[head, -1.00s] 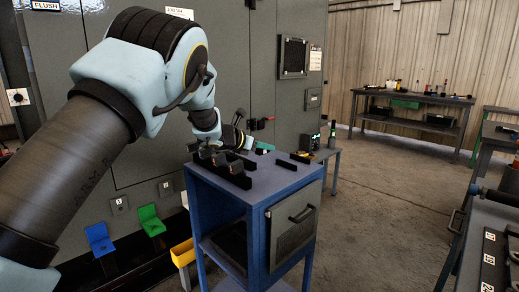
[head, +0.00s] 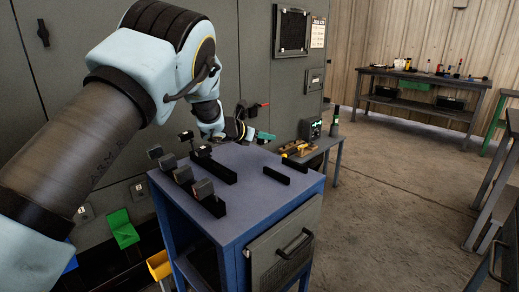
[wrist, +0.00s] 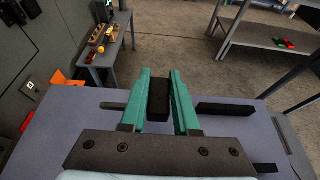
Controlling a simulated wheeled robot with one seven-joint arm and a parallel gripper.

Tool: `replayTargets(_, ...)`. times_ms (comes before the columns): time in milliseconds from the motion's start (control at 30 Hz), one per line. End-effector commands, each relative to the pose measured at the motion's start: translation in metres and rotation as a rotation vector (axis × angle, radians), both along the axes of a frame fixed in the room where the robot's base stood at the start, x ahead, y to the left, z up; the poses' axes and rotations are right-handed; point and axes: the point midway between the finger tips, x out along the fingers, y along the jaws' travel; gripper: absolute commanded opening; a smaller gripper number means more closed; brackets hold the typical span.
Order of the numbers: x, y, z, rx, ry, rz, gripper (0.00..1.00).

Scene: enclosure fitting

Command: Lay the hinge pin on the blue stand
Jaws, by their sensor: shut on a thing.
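The blue stand (head: 240,206) is a waist-high cabinet with a flat bluish top. My gripper (head: 262,135) is at the far edge of that top in the head view, with its teal fingers pointing right. In the wrist view my gripper (wrist: 158,85) is closed around a dark block-like piece. A thin grey-green rod, which looks like part of the hinge pin (wrist: 113,106), sticks out left of the left finger. The fingers hide its middle. The stand's top lies below; I cannot tell whether the pin touches it.
Two black bars (head: 262,174) (head: 292,162) lie on the stand's right half. Black holders with grey blocks (head: 203,189) stand on its left half. A small side table (head: 312,150) with tools is beyond the stand. A tall grey cabinet (head: 90,60) stands behind.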

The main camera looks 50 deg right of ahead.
Motion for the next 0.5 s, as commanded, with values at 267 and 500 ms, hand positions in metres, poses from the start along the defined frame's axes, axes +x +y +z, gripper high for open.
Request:
replayTargets(267,0.001,0.0,-0.026,0.0,0.0,0.001,0.0)
replayTargets(500,0.001,0.0,-0.056,-0.001,0.0,0.0,0.0)
